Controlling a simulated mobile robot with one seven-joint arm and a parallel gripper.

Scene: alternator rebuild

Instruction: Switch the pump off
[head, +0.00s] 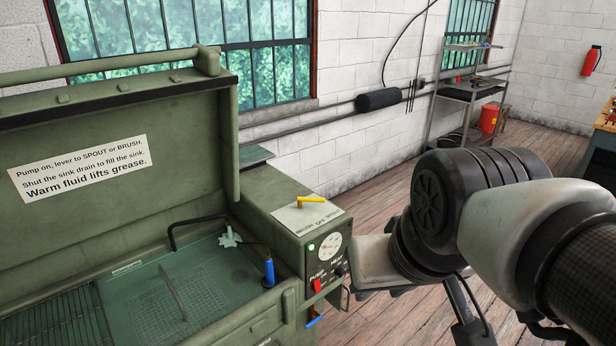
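The green parts washer has a control box (296,228) on its right end. The red pump switch (316,286) sits low on the box's front panel, under the label PUMP. A green lamp (312,248) glows above it. A round gauge (330,247) and a dark knob (340,271) are beside them. The yellow lever (311,199) lies on top, by the BRUSH, OFF and SPOUT labels. My gripper (349,292) is just right of the panel, close to the switch, with a visible space between them. Its fingers are small and partly hidden, so their opening is unclear.
The open sink (190,280) holds fluid, with a blue-handled brush (268,270) at its right edge. The raised lid (120,150) stands behind. A blue handle (314,322) is below the box. A shelf rack (462,95) and a red bucket (489,118) are far back.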

